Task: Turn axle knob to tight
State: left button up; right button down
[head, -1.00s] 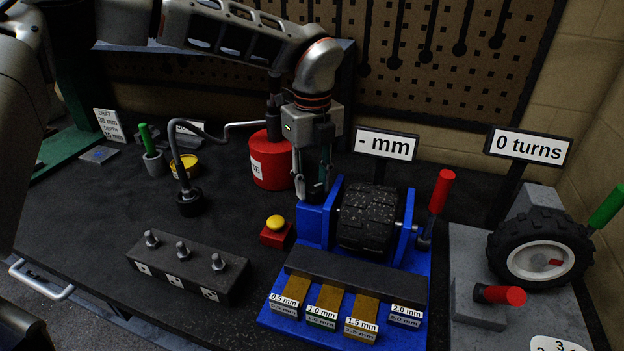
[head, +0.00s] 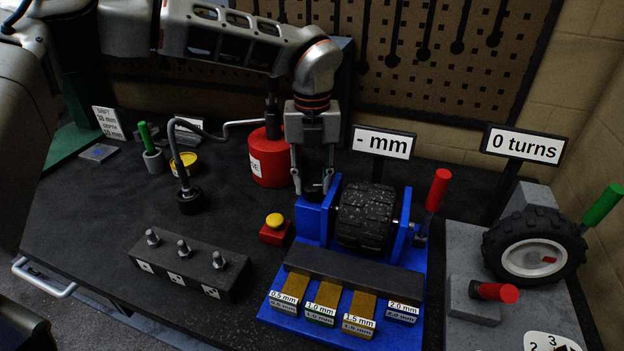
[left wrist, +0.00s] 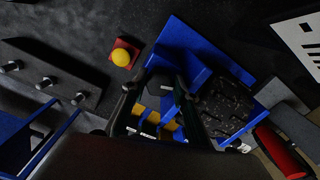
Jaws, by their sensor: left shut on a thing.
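My left gripper (head: 312,190) points down at the left end of the blue fixture (head: 312,222), beside the black treaded wheel (head: 366,215). In the left wrist view, a dark, many-sided knob (left wrist: 160,86) shows between its fingers, which are shut on it. I take this to be the axle knob; in the head view the fingers and fixture hide most of it. The wheel also shows in the left wrist view (left wrist: 225,108). A sign (head: 382,142) behind the fixture reads "- mm". My right gripper is not in view.
Labelled gauge blocks (head: 325,300) lie at the fixture's front. A red-handled lever (head: 438,190) stands at its right. A yellow button on a red box (head: 275,229) and a bolt block (head: 185,266) stand left. Another wheel (head: 534,255) stands right, under a "0 turns" sign (head: 526,146).

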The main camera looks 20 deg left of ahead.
aim_at(311, 184)
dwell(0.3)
pick_arm(q)
jog(key=o, duration=1.1)
jog(key=shift+r, duration=0.6)
jog(key=shift+a+r, duration=0.1)
jog(key=shift+r, duration=3.3)
